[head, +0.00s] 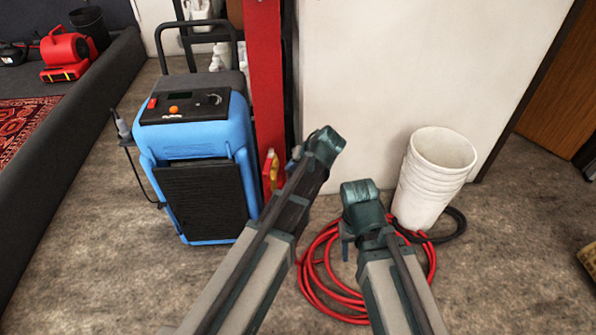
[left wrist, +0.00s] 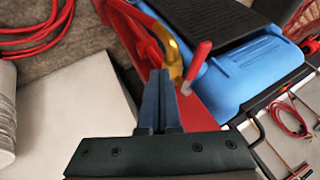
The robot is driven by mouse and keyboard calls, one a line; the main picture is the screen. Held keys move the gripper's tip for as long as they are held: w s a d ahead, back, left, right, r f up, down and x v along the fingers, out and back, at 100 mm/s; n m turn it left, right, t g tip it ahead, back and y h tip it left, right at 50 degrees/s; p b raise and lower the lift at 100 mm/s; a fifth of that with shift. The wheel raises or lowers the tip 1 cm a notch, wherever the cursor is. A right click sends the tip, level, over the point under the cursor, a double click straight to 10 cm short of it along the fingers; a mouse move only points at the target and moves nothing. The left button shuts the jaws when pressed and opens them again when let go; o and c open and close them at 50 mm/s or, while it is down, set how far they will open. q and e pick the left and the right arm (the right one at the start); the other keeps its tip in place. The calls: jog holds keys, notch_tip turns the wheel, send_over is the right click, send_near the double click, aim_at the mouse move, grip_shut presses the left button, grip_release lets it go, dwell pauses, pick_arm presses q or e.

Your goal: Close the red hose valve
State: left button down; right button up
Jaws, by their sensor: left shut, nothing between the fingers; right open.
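The hose valve shows a brass body (head: 273,167) low on the red post in the head view. In the left wrist view its curved brass body (left wrist: 175,60) is large, with a red lever (left wrist: 199,60) to the right of it. My left gripper (left wrist: 163,78) is shut and empty, its blue fingertips close to the brass body and left of the lever. I cannot tell whether they touch the valve. In the head view the left gripper (head: 295,155) is just right of the valve. My right gripper (head: 345,245) is open and empty above the hose coil.
A blue machine (head: 195,150) stands left of the red post (head: 265,75). A red hose coil (head: 315,285) lies on the carpet by a stack of white buckets (head: 430,175). A white wall (head: 400,70) stands behind.

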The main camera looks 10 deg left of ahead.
aim_at(264, 171)
pick_arm(q)
jog(key=shift+a+f, duration=0.2)
jog(key=shift+a, duration=1.95)
pick_arm(e)
jog(key=shift+f, duration=0.2)
pick_arm(q)
jog(key=shift+s, duration=0.1)
jog(key=shift+s+a+m+t+h, duration=0.25)
jog(key=shift+a+m, duration=0.2)
jog(key=shift+m, duration=0.1)
jog(key=shift+s+a+m+t+h, duration=0.25)
jog(key=shift+a+m, duration=0.15)
jog(key=shift+m, duration=0.15)
jog(key=a+m+h, duration=0.1)
jog(key=a+m+t, duration=0.1)
jog(key=m, duration=0.1)
jog(key=shift+s+a+h, duration=0.15)
jog(key=shift+a+h, duration=0.2)
jog(key=shift+h, duration=0.05)
jog(key=w+a+m+t+h, duration=0.1)
jog(key=w+a+m+h, duration=0.2)
jog(key=a+m, duration=0.3)
jog(key=shift+w+a, duration=0.2)
jog(key=shift+a, duration=0.05)
jog(key=shift+w+a+r, duration=0.1)
jog(key=shift+w+a, duration=0.05)
jog(key=shift+w, duration=0.05)
